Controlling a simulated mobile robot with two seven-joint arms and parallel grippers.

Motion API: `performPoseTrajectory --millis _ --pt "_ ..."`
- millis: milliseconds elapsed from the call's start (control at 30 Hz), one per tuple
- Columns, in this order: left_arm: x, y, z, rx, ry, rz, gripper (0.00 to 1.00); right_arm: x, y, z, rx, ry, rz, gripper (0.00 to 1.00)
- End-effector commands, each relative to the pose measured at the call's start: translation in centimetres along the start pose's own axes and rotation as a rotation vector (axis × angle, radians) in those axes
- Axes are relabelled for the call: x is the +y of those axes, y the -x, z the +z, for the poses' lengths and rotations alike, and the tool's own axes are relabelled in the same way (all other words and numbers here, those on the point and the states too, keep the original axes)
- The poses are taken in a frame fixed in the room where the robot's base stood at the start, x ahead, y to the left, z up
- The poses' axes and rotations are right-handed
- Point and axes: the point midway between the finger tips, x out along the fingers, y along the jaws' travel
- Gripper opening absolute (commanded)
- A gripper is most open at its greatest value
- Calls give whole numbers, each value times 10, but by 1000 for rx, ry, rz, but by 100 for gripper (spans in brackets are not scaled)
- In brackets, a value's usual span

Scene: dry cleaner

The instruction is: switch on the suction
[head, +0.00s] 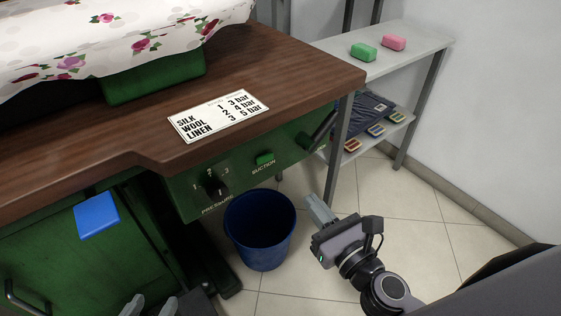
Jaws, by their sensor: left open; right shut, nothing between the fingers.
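The suction switch (264,158) is a small green block on the green front panel (190,203), above the printed word SUCTION. A black pressure knob (217,188) with marks 1, 2 and 3 is to its left. I cannot tell the switch's position. My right gripper (318,207) is shut and empty, below and to the right of the switch, apart from the panel. My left gripper (150,304) is open at the bottom edge, low in front of the green cabinet; only its fingertips show.
A dark lever (323,128) sticks out at the panel's right end. A blue bin (260,230) stands on the floor below the panel. A blue pad (97,215) juts out at left. A printed card (218,115) lies on the wooden top (300,75). Grey shelves (420,50) stand at right.

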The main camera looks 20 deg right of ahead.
Motion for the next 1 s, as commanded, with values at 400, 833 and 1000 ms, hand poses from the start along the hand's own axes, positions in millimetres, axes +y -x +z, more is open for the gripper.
performPoseTrajectory --millis 400,833,1000 --pt "-3 2 1 -11 7 -6 56 0 -45 2 -2 -1 -1 0" --pt "-4 0 4 -14 7 -8 56 0 -112 0 -1 -2 -1 0" --pt "-3 -1 6 -14 4 -8 56 0 -130 -1 -1 -2 -1 0"
